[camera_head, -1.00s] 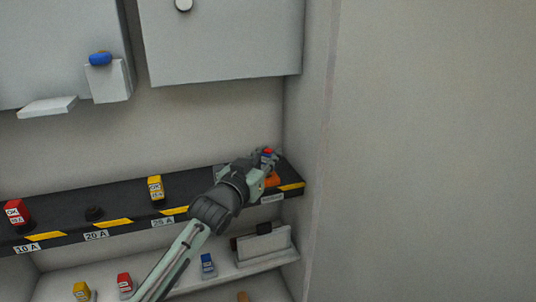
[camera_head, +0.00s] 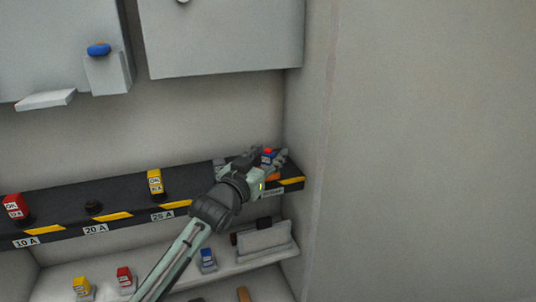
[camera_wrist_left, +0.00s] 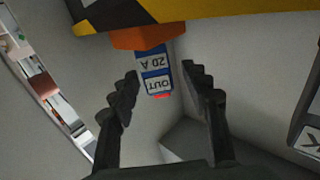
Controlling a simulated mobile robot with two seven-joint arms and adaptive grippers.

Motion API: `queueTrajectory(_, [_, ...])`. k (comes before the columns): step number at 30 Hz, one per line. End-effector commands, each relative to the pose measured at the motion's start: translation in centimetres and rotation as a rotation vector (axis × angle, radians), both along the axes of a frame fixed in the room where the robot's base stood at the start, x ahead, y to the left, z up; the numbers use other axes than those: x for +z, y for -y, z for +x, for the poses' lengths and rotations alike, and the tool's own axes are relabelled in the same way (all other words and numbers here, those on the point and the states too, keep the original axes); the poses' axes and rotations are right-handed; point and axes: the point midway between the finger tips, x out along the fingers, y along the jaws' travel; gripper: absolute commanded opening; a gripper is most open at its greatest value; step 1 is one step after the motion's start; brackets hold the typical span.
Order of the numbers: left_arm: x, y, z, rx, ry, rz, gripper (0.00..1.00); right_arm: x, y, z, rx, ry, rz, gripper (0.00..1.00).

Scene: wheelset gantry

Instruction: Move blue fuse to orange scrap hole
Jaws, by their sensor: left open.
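The blue fuse (camera_head: 267,159), with a red tip, stands upright at the orange scrap hole (camera_head: 274,177) at the right end of the black shelf. In the left wrist view, which looks upside down, the blue fuse (camera_wrist_left: 155,73) reads "OUT 20 A" and its base meets the orange scrap hole (camera_wrist_left: 142,37). I cannot tell how deep it sits. My left gripper (camera_head: 266,158) is open. In the wrist view, its fingers (camera_wrist_left: 160,90) are on either side of the fuse with visible gaps, not gripping it. My right gripper is not in view.
The black shelf (camera_head: 120,194) carries a red fuse (camera_head: 15,207), an empty dark socket (camera_head: 94,207) at 20 A and a yellow fuse (camera_head: 155,182). A lower shelf holds another blue fuse (camera_head: 207,258) and more fuses. A wall (camera_head: 420,150) is close on the right.

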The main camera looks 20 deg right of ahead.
Motion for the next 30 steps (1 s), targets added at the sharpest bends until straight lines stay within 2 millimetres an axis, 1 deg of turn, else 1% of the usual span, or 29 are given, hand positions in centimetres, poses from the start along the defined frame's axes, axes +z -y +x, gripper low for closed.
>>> queueTrajectory(4, [-0.1,-0.4,-0.3,0.001,-0.001,0.001,0.47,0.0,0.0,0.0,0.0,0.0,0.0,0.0])
queueTrajectory(8, [-0.2,-1.7,-1.7,0.001,-0.001,0.001,0.47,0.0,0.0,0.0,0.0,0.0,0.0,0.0])
queueTrajectory(15, [-0.2,-5.2,-5.5,0.001,-0.001,0.001,0.47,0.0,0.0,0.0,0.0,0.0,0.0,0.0])
queueTrajectory(18, [-0.1,-6.5,-6.9,0.0,-0.001,0.001,0.47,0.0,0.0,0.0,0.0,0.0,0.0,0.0])
queueTrajectory(21, [-0.1,-7.4,-7.9,0.001,-0.001,0.001,0.47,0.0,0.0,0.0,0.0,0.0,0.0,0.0])
queueTrajectory(25, [0.0,-8.1,-8.6,0.0,0.0,0.0,0.47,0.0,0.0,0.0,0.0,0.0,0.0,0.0])
queueTrajectory(30, [0.0,-8.2,-8.8,0.0,0.0,0.0,0.47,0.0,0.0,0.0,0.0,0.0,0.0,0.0])
